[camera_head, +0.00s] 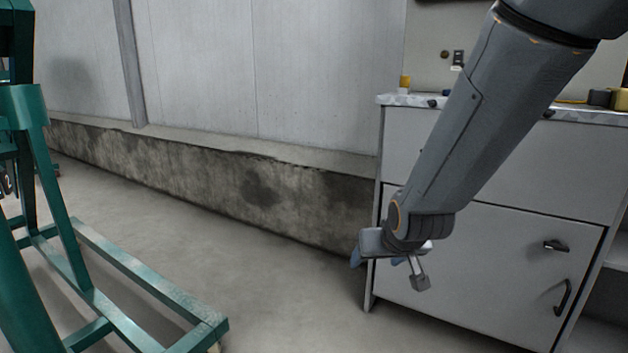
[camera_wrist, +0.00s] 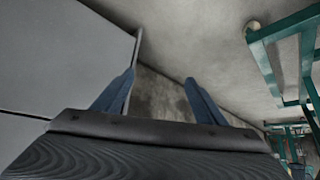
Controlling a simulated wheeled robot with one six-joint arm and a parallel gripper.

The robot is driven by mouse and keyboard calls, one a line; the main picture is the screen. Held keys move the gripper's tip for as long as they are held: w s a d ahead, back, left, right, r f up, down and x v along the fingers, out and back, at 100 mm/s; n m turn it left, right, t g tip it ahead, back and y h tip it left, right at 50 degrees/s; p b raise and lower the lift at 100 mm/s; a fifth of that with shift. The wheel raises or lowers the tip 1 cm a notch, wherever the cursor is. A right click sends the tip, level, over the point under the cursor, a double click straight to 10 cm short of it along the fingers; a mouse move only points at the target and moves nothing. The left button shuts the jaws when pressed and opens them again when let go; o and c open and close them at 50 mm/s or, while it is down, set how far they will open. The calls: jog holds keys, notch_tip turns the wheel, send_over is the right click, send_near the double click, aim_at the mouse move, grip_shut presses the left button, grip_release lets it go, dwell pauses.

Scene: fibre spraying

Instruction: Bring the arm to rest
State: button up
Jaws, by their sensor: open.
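My gripper (camera_wrist: 158,88) is open and empty in the wrist view, with its two blue fingers apart and nothing between them. In the head view my arm comes down from the upper right and my gripper (camera_head: 383,262) hangs at its lower end, in front of the left edge of a grey cabinet (camera_head: 480,245). One blue finger shows at the left of it; the other is partly hidden.
The cabinet top (camera_head: 400,99) carries a small yellow item (camera_head: 405,82) and other small things at the right. A green metal frame (camera_head: 150,280) stands on the left. A wall with a stained concrete base (camera_head: 220,180) runs behind. The floor (camera_head: 270,295) between frame and cabinet is clear.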

jog(key=s+a+r+n+g+y, duration=0.1)
jog(key=s+a+r+n+g, duration=0.2)
jog(key=s+a, duration=0.9)
jog(key=s+a+r+n+g, duration=0.1)
jog(key=s+a+g, duration=0.1)
jog(key=s, duration=0.7)
jog(key=s+a+r+n+g, duration=0.1)
jog(key=s+g, duration=0.2)
jog(key=s, duration=0.7)
jog(key=d+r+m+h+p, duration=0.1)
jog(key=d+r+m+p, duration=0.2)
jog(key=d+r+p, duration=0.7)
jog(key=d+r+m+p, duration=0.3)
jog(key=d+r+p, duration=0.7)
jog(key=r+p, duration=0.7)
jog(key=shift+w+r+h+p, duration=0.15)
jog(key=shift+r+h+p, duration=0.25)
jog(key=shift+p, duration=4.6)
jog(key=shift+d, duration=0.1)
